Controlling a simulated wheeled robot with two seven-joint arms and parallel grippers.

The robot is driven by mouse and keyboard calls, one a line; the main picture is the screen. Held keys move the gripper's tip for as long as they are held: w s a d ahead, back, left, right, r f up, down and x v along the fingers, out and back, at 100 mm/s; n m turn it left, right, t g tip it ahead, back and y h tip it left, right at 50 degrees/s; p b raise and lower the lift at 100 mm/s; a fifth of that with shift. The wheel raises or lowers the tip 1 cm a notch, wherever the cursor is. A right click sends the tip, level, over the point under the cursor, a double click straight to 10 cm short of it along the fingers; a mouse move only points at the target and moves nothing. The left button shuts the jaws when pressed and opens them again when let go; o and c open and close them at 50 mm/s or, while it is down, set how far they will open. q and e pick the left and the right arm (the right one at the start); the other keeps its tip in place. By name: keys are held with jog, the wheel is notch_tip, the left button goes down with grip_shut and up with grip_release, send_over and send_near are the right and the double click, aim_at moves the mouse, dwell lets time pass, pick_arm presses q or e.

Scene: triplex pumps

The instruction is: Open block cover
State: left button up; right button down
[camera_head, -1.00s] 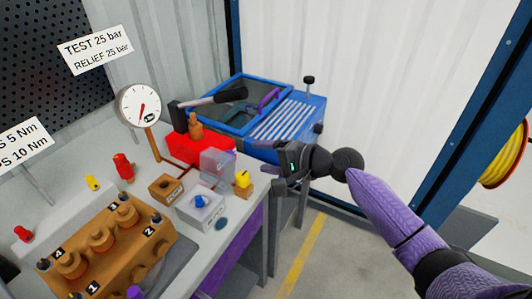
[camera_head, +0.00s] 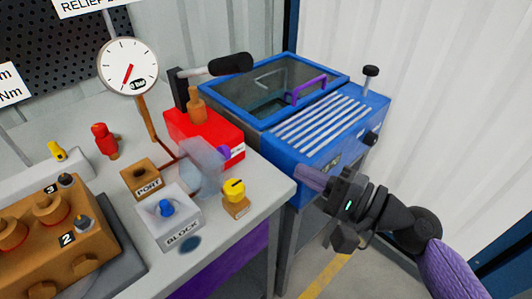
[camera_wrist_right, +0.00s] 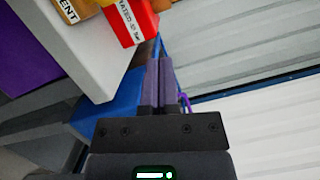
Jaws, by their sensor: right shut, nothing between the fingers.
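The white box marked BLOCK (camera_head: 170,222) stands on the bench with a blue knob (camera_head: 166,207) on top. Its clear cover (camera_head: 200,166) stands raised and tilted at the back right of the box, leaving the knob uncovered. A purple part (camera_head: 223,153) shows at the cover's edge; I cannot tell if it belongs to it. My right gripper (camera_head: 308,178) is shut and empty, right of the box and apart from it, in front of the blue machine. Its purple fingers show together in the right wrist view (camera_wrist_right: 159,82). My left gripper is not in view.
The red pump (camera_head: 205,137) with a black handle and the blue machine (camera_head: 330,125) stand behind. A yellow-topped part (camera_head: 235,198) sits right of the box, and a PORT block (camera_head: 141,180) left. The brown pump block (camera_head: 40,235) fills the left front.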

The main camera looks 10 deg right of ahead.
aim_at(209, 164)
pick_arm(q)
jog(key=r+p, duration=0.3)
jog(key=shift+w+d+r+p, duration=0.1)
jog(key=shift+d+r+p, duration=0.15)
jog(key=shift+p, duration=0.15)
pick_arm(e)
jog(key=w+a+r, duration=0.2)
jog(key=w+a, duration=0.1)
jog(key=a, duration=0.7)
jog(key=shift+w+a, duration=0.3)
jog(key=shift+r, duration=0.1)
jog(key=shift+s+a+r+n+p, duration=0.2)
jog(key=shift+r+n+p, duration=0.25)
jog(key=shift+p, duration=0.15)
jog(key=shift+s+a+r+n+p, duration=0.15)
jog(key=shift+r+n+p, duration=0.25)
jog(key=shift+p, duration=0.2)
jog(key=shift+a+r+n+p, duration=0.1)
jog(key=shift+a+n+p, duration=0.05)
jog(key=shift+n+p, duration=0.15)
jog(key=shift+f, duration=0.3)
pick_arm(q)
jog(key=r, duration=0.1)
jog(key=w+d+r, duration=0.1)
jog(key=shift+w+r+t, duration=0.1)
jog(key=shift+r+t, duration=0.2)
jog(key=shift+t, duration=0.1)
